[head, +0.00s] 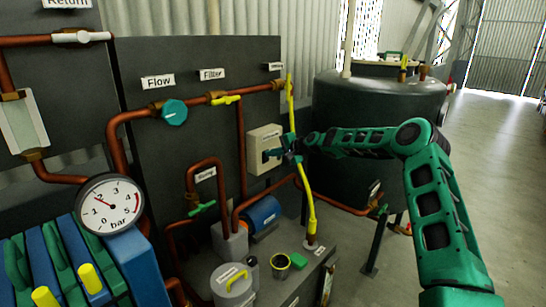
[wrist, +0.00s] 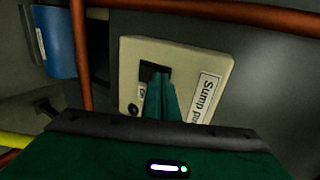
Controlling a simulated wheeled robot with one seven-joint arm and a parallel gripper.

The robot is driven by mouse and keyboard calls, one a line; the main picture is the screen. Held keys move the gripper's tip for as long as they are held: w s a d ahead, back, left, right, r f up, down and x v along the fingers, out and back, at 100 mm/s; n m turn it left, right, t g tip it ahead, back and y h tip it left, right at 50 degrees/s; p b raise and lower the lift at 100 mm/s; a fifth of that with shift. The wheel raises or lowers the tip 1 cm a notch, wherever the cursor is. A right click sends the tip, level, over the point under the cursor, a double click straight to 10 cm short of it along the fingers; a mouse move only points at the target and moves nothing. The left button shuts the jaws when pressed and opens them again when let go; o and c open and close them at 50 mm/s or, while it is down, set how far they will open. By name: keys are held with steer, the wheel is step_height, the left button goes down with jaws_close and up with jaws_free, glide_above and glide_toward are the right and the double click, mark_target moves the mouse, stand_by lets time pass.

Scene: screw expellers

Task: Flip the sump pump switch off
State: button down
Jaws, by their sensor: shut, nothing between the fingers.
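In the wrist view the box (wrist: 205,65) carries a label (wrist: 207,90) reading "Sump pu…", partly covered. A dark recess (wrist: 150,72) lies in its face, with a black round knob (wrist: 132,109) near its edge. My gripper (wrist: 162,82) is shut and empty, its green fingertips at the recess. The switch lever is hidden behind the fingers, so I cannot tell its position or whether they touch it. In the head view my gripper (head: 270,154) is at the box's face.
A yellow hose (head: 303,185) runs upright close beside my gripper. Copper pipes (wrist: 225,12) pass near the box. A blue motor (head: 262,214) sits below it, and a large dark tank (head: 375,110) stands behind my arm. Open floor lies to the right.

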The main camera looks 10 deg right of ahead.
steer(key=shift+r, duration=0.15)
steer(key=shift+r, duration=0.65)
steer(key=shift+s, duration=0.1)
steer(key=r+v, duration=0.1)
steer(key=v, duration=1.2)
